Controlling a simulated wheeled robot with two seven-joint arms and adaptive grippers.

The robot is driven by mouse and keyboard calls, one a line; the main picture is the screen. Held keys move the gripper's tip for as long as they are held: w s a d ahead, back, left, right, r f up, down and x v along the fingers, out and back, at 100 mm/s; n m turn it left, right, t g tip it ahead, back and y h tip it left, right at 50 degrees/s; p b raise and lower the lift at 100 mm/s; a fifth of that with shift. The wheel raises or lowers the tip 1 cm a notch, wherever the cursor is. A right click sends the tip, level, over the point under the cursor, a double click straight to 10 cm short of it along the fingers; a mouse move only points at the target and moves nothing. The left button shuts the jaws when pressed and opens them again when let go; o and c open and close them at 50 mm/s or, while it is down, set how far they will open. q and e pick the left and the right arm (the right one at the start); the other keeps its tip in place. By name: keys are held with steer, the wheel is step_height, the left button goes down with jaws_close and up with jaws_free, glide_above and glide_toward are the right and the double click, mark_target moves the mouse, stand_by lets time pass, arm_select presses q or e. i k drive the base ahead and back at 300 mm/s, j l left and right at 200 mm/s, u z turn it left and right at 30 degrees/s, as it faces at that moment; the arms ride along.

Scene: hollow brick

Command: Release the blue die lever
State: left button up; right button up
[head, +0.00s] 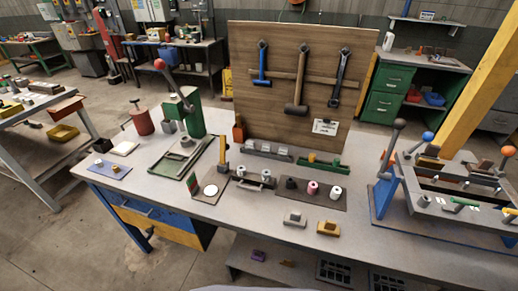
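A blue die frame (386,190) stands at the right end of the grey workbench, on a dark base plate. A grey lever (388,150) with a dark round knob (399,123) rises from its left side, leaning slightly right. I cannot tell which of these the task's name means, nor any latch state. Neither of my grippers is in view.
A green press (194,115) with a red-knobbed lever stands on the bench's left part. A wooden tool board (290,105) with hammers and a wrench stands at the back. Small blocks (295,218) lie near the front edge. A yellow post (475,85) rises behind the die.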

mark_target(427, 137)
steer(key=z, duration=1.3)
